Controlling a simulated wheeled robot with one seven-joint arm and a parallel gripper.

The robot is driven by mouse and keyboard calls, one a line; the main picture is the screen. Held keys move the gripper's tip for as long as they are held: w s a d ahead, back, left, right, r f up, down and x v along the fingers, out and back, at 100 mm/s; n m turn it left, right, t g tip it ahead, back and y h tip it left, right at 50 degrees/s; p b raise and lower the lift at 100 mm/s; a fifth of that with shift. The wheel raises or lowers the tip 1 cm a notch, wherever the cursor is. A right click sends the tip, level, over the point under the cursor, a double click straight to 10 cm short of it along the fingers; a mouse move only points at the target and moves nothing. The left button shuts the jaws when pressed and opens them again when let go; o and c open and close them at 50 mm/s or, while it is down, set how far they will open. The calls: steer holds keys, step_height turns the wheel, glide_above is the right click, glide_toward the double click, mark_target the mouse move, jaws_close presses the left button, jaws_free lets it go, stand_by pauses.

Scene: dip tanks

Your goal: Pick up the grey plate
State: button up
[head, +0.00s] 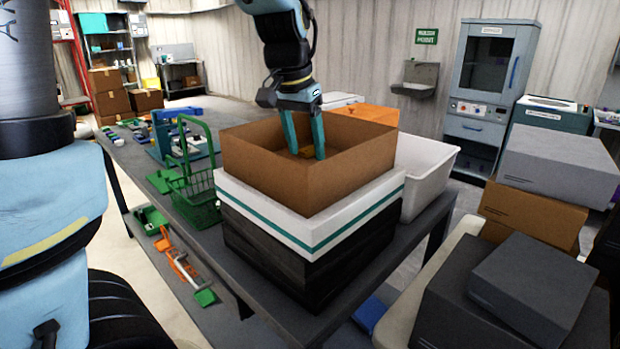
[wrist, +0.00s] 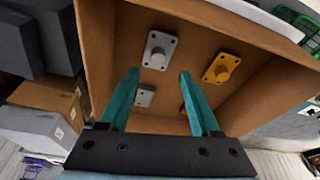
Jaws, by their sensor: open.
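A grey plate (wrist: 158,50) with a round knob and corner holes lies on the floor of the brown open box, in the wrist view. A second grey piece (wrist: 145,96) lies lower in that view, between the fingers and partly hidden by the left finger. My gripper (wrist: 160,73) is open, its teal fingers pointing down into the box with nothing between them. In the head view my gripper (head: 306,153) reaches inside the brown box (head: 265,172). The box wall hides the grey plate there.
A yellow plate (wrist: 222,67) with a knob lies right of the grey plate; another yellow piece shows behind the right finger. The box walls stand around my fingers. The box sits on stacked white and black boxes. A green basket (head: 203,200) and white bin (head: 425,165) flank it.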

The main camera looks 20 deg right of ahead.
steer(key=shift+s+p+x, duration=0.15)
steer(key=shift+p+x, duration=0.35)
steer(key=shift+x, duration=0.85)
steer(key=shift+s+p+x, duration=0.15)
steer(key=shift+p+x, duration=0.35)
steer(key=shift+x, duration=0.85)
steer(key=shift+a+f, duration=0.1)
jaws_close()
